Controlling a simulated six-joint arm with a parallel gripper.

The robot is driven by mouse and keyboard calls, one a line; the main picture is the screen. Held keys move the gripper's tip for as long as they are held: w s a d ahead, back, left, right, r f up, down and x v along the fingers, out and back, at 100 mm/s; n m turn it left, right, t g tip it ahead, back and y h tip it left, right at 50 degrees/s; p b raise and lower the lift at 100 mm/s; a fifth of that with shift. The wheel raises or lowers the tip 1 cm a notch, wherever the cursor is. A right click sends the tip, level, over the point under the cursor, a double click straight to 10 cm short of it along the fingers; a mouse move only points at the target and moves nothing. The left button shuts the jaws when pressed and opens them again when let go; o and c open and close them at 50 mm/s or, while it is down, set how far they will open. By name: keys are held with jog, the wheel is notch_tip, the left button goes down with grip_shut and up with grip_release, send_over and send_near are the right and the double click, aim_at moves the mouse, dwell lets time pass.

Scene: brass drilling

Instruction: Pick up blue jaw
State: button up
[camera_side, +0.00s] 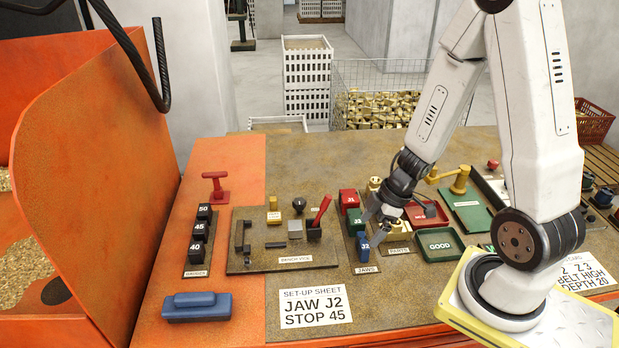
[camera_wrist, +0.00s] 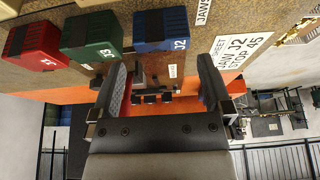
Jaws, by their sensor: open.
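The blue jaw (camera_side: 362,246), marked J2, stands at the front end of the jaws row on the bench. It also shows at the top middle of the wrist view (camera_wrist: 160,27). The green jaw (camera_side: 355,222) stands behind it, and the red jaw (camera_side: 348,197) is at the far end. My gripper (camera_side: 377,214) is open and tilted, above and just right of the row in the side view. In the wrist view, the gap between my fingers (camera_wrist: 161,66) is empty, and the blue jaw lies beyond the fingertips, apparently apart from them.
The bench vise plate (camera_side: 270,262) lies left of the jaws. Stop blocks 50, 45 and 40 (camera_side: 199,228) stand further left. A green GOOD tray (camera_side: 440,243) and a red tray (camera_side: 425,213) sit right of my gripper. A set-up sheet (camera_side: 313,306) lies in front.

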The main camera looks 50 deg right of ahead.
aim_at(363, 240)
jog(key=shift+f, duration=0.1)
jog(key=shift+x, duration=2.5)
jog(key=shift+s, duration=0.2)
jog(key=c, duration=1.1)
jog(key=shift+r, duration=0.2)
jog(key=shift+r, duration=8.8)
jog(key=shift+w, duration=0.1)
